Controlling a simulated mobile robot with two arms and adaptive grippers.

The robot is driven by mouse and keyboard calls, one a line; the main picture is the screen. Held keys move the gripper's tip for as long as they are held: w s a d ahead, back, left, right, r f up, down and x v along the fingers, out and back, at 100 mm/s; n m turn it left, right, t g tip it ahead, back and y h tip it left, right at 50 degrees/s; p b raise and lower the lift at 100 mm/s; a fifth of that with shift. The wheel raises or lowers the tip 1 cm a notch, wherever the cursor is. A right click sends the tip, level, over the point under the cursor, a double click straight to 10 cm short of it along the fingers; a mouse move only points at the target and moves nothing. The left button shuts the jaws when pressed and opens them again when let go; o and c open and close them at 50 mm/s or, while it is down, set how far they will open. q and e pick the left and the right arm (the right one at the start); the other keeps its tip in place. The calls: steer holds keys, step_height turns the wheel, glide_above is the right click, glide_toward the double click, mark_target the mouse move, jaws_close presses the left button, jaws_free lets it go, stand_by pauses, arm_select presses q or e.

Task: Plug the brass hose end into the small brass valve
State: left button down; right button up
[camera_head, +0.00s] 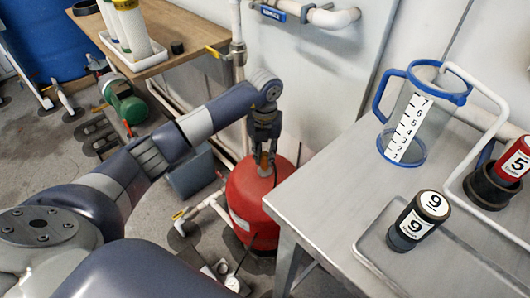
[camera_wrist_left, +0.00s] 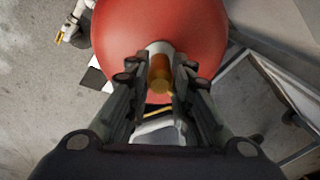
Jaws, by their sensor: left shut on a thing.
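My left gripper (camera_head: 263,152) points down just above the red tank (camera_head: 255,205). It is shut on a short brass-coloured cylinder, which looks like the brass hose end (camera_wrist_left: 160,75) in the left wrist view. Its far end is pale grey and lies in front of the red tank (camera_wrist_left: 120,30); I cannot tell whether they touch. A small valve with a yellow handle (camera_head: 179,214) sits on white piping left of the tank. Its yellow handle also shows in the left wrist view (camera_wrist_left: 60,37). I cannot tell which fitting is the small brass valve. My right gripper is not in view.
A metal table (camera_head: 340,180) at right holds a blue-rimmed measuring jug (camera_head: 418,110), a black canister (camera_head: 417,222) and a red canister (camera_head: 514,158). A wooden bench (camera_head: 165,35) stands at the back left. A wall pipe with a yellow-handled valve (camera_head: 216,52) rises behind my arm.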

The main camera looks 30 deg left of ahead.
arm_select(q)
steer(key=shift+f, duration=0.2)
steer(key=c, duration=1.3)
jaws_free()
steer(key=shift+c, duration=0.2)
step_height(320, 180, up, 12)
steer(key=shift+s+f, duration=0.1)
